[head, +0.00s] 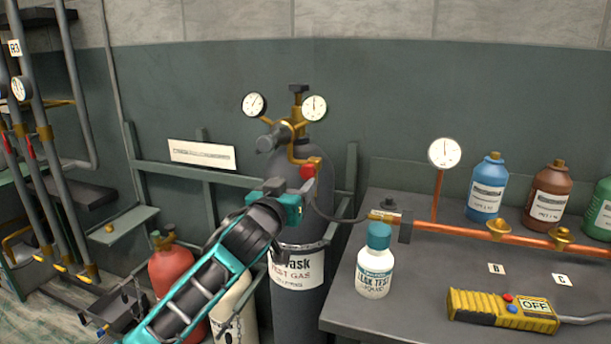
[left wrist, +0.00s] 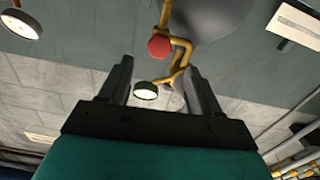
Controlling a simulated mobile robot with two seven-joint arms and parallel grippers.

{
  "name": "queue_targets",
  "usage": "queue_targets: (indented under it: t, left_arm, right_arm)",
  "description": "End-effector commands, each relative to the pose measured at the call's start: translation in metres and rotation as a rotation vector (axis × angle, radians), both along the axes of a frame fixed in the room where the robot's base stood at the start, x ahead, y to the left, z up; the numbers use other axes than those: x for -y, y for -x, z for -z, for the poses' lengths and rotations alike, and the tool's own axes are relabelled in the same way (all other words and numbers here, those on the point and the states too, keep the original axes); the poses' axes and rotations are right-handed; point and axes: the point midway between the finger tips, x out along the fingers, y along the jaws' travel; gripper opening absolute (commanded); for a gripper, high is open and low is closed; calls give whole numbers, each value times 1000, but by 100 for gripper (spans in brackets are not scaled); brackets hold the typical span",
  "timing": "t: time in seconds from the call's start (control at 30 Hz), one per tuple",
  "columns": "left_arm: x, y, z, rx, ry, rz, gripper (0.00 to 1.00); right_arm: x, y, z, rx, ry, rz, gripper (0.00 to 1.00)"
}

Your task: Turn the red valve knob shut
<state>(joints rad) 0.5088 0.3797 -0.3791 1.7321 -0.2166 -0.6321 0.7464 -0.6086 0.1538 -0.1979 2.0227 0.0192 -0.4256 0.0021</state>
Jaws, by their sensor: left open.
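The red valve knob (head: 307,171) is on brass pipework below the regulator, in front of the dark grey gas cylinder (head: 297,240). My left gripper (head: 300,190) is just below and left of it in the head view, partly overlapping the cylinder. In the left wrist view the red knob (left wrist: 159,46) shows just beyond the tips of the open left gripper (left wrist: 158,64), roughly centred between the two fingers. The fingers hold nothing, and I cannot tell whether they touch the knob. My right gripper is not in view.
Two gauges (head: 254,104) sit above the cylinder, and a hose runs from the knob area to the copper pipe (head: 470,231). The bench (head: 400,300) at right holds a white bottle (head: 375,270), several other bottles and a yellow detector (head: 502,311). A red cylinder (head: 170,267) stands at left.

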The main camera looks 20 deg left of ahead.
Motion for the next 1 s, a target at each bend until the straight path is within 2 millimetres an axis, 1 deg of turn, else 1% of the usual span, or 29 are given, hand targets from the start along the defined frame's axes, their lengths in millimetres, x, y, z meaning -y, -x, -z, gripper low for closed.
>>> queue_targets:
  t: [0.03,0.1,0.3,0.5,0.7,0.97,1.0]
  left_arm:
    - [0,-9,0,0,0,-1,63]
    - [1,-20,0,1,1,0,63]
    - [2,-49,0,0,0,0,63]
    - [3,-68,1,0,1,2,63]
    - [3,-76,0,0,1,1,63]
    - [3,-76,0,0,1,1,63]
    - [3,-76,0,0,1,1,60]
  right_arm:
    - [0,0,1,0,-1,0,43]
    - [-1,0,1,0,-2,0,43]
    - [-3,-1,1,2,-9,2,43]
    - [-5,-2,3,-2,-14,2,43]
    - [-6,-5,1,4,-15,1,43]
    - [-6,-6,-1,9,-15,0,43]
    - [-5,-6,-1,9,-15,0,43]
